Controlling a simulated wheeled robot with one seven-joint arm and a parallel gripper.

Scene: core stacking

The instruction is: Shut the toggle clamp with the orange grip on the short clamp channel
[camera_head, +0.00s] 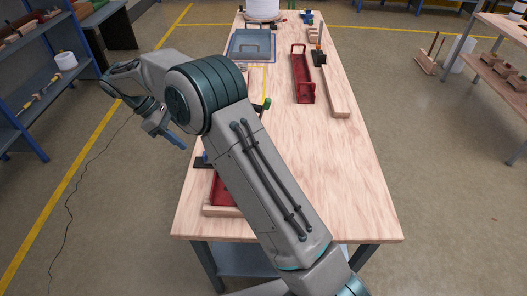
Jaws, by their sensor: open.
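My gripper (174,138), with blue fingers, hangs over the floor just off the table's left edge, open and empty. A red channel (303,78) lies towards the far right of the table, beside a wooden bar with a black clamp (319,58). A second red channel (221,192) on a wooden base lies at the near left, mostly hidden behind my arm. A black clamp part (202,162) shows at its left. A green grip (266,104) shows just beyond my arm.
The wooden table (350,190) is bare at the near right. A grey-blue tray (250,45) and a white round container (262,9) stand at the far end. A blue shelf (30,100) stands on the left, with floor between it and the table.

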